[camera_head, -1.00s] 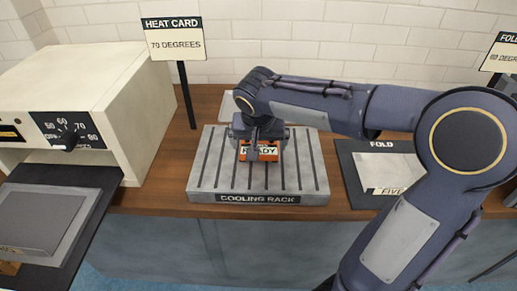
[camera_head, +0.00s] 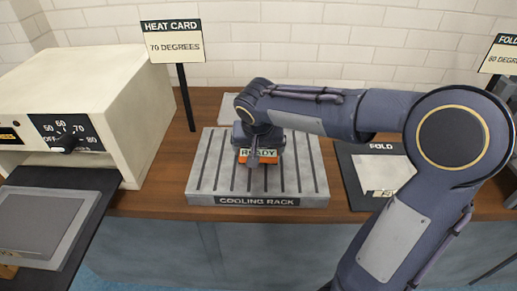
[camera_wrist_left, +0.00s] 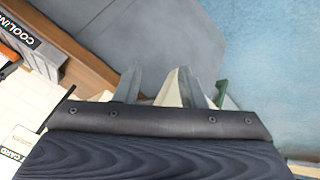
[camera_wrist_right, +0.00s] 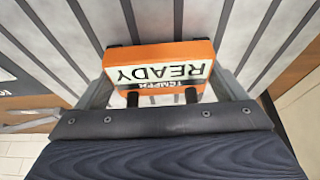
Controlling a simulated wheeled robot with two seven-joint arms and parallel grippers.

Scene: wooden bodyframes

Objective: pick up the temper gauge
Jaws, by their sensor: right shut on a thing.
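The temper gauge is a small orange block with a pale READY window (camera_head: 258,152), in the head view over the middle of the slotted cooling rack (camera_head: 208,185). In the right wrist view the gauge (camera_wrist_right: 160,53) sits between the fingers. My right gripper (camera_head: 256,143) reaches down from above and is shut on it, partly covering it in the head view. I cannot tell whether the gauge touches the rack. My left gripper (camera_wrist_left: 162,85) shows only in its wrist view, its fingers apart, with a cream shape seen between them.
A cream oven (camera_head: 95,85) with a dial and a lowered dark door (camera_head: 90,180) stands at the left. A HEAT CARD sign (camera_head: 172,45) reads 70 DEGREES behind the rack. A dark FOLD board (camera_head: 358,190) lies right of the rack, below my right arm.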

